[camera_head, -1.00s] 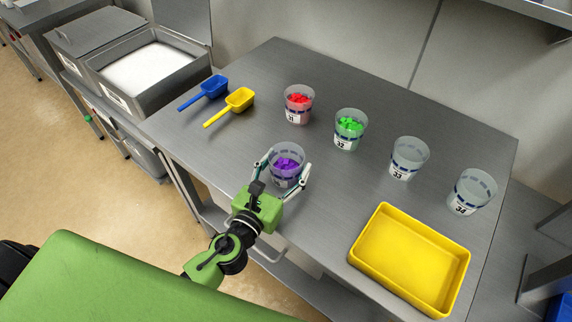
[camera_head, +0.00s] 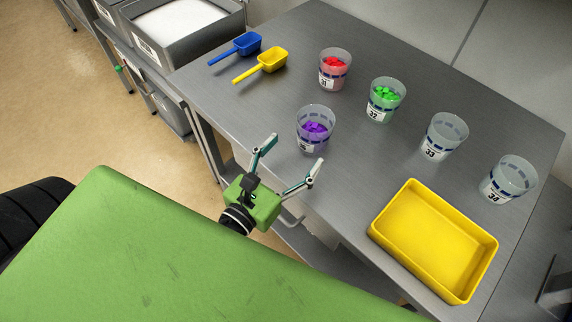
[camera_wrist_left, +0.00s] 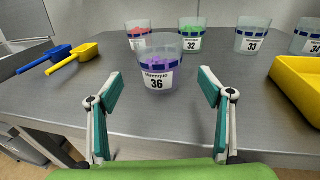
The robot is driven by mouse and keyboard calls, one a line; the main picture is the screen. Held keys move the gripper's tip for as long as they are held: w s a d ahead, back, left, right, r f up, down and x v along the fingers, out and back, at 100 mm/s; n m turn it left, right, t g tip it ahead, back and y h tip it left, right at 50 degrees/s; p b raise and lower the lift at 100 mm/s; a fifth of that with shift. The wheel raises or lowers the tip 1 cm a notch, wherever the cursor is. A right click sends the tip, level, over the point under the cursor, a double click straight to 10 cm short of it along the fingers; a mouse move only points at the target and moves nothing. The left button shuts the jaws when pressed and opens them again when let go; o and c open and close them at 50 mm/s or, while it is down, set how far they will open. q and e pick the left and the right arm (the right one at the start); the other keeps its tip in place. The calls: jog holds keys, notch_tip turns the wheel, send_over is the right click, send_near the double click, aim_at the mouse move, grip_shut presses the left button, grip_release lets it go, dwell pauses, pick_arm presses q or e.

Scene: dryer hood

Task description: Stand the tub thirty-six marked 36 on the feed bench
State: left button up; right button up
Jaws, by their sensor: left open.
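Tub thirty-six (camera_head: 316,130) is a clear cup with purple pieces inside and a blue dashed band. It stands upright on the grey metal bench (camera_head: 270,110), near its front edge. In the left wrist view the tub (camera_wrist_left: 159,66) shows its label 36 facing me. My left gripper (camera_head: 294,164) is open and empty, just off the bench's front edge, short of the tub and apart from it. In the left wrist view its two fingers (camera_wrist_left: 157,90) are spread wide, with the tub beyond and between them. My right gripper is not in view.
Tubs 31 (camera_head: 335,70) with red pieces, 32 (camera_head: 386,100) with green pieces, and clear 33 (camera_head: 445,137) and 34 (camera_head: 509,180) stand in a row behind. A yellow tray (camera_head: 405,262) lies at the right front. Blue (camera_head: 247,43) and yellow (camera_head: 272,60) scoops lie at the back left.

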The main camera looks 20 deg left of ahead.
pick_arm(q)
jog(key=shift+s+a+r+b, duration=0.15)
jog(key=shift+s+b, duration=0.25)
jog(key=shift+s, duration=0.85)
